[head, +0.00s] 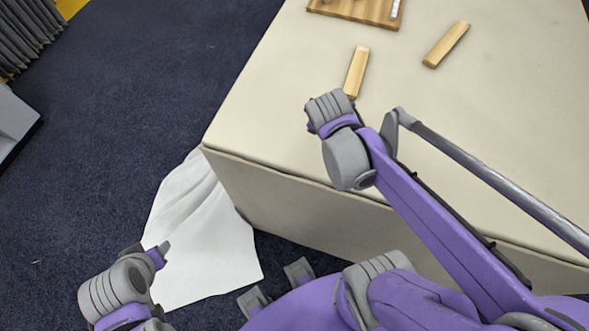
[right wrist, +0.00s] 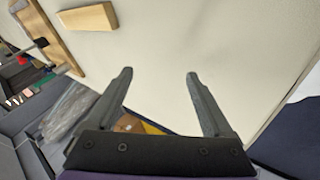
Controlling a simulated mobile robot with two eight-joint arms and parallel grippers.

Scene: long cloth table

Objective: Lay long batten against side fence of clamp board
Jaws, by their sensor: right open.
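Two pale wooden battens lie apart on the cloth table. One batten (head: 356,72) lies just beyond my right wrist. The other batten (head: 446,45) lies farther right and looks slightly longer; their lengths are close. The wooden clamp board (head: 352,10) is cut off at the top of the head view. My right gripper (right wrist: 160,74) is open and empty over bare cloth. In its wrist view, one batten (right wrist: 88,17) lies beyond the left finger, near the board (right wrist: 52,38). My left gripper (head: 161,250) is low, off the table's left side; its jaws are not clear.
The cloth table (head: 510,110) is bare to the right of the battens. Its near left corner and front edge are below my right arm. A white cloth (head: 190,215) hangs at the left side down to the dark carpet. A grey object (head: 12,125) stands at far left.

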